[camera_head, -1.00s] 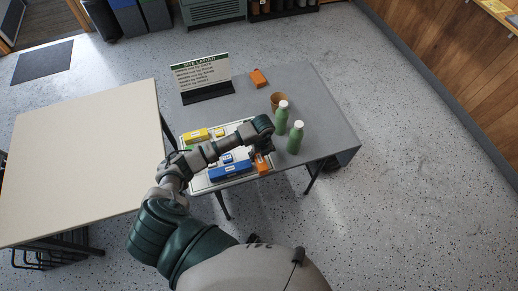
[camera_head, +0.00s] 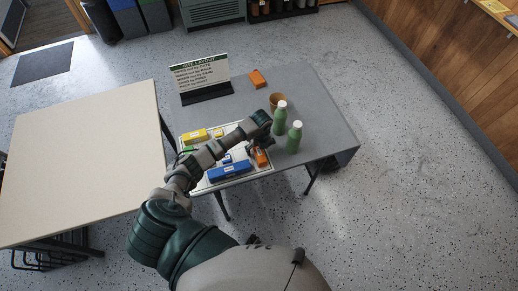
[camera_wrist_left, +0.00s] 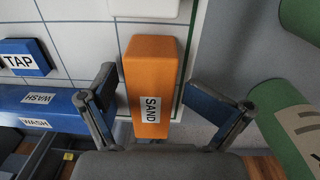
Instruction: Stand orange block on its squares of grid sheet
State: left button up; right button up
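The orange block (camera_head: 262,158) labelled SAND lies at the right end of the white grid sheet (camera_head: 262,172) on the grey table. In the left wrist view, the orange block (camera_wrist_left: 150,72) is between the two fingers of my left gripper (camera_wrist_left: 148,80). The fingers are spread, with a gap on the block's right and a narrower one on its left. In the head view my left gripper (camera_head: 257,145) is just above the block and partly covers it. My right gripper is not in view.
A blue WASH block (camera_head: 230,171), blue TAP block (camera_wrist_left: 24,57) and yellow block (camera_head: 195,135) are on the sheet. Two green bottles (camera_head: 294,138) stand close on the right.

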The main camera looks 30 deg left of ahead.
pick_arm(q)
jog(key=shift+d+r, duration=0.1)
jog(key=shift+d, duration=0.25)
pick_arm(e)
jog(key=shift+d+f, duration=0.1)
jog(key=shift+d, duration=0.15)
pick_arm(q)
jog(key=shift+a, duration=0.15)
jog(key=shift+a+r, duration=0.1)
jog(key=shift+r, duration=0.25)
jog(key=r, duration=1)
jog(key=shift+w+d+r, duration=0.15)
jog(key=shift+d+r, duration=0.2)
jog(key=shift+r, duration=0.05)
jog(key=shift+a+r, duration=0.1)
jog(key=shift+r, duration=0.15)
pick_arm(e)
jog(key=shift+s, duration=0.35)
pick_arm(q)
jog(key=shift+a, duration=0.1)
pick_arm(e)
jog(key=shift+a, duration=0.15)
